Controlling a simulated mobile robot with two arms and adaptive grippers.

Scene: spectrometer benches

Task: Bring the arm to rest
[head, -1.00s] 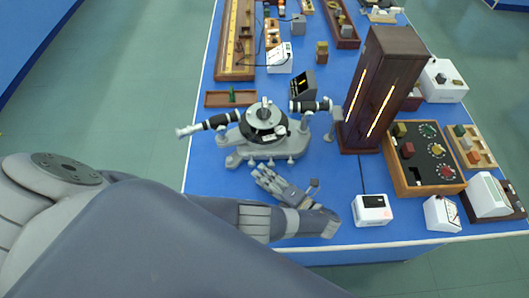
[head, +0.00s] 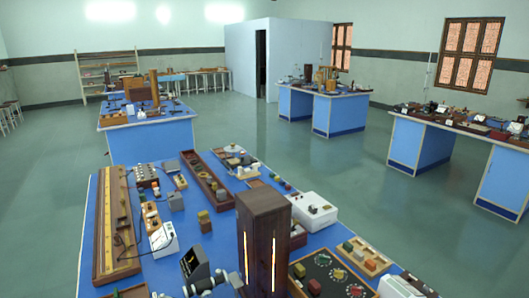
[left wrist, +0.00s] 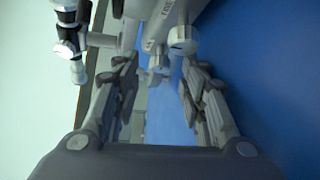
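My left gripper (left wrist: 157,66) shows only in the left wrist view. Its two fingers stand apart with a gap between them, and I see nothing held. Grey metal parts of the spectrometer (left wrist: 183,40) are just beyond the fingertips at the top of that view; contact cannot be told. The blue bench top fills the right side. In the head view neither of my arms shows. My right gripper is in no view.
The near blue bench holds a tall dark wooden box (head: 265,245) with glowing slits, a long wooden tray (head: 122,215), a white box (head: 312,211) and a knob board (head: 332,274). Other benches (head: 150,138) stand farther off. Green floor (head: 265,148) between them is clear.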

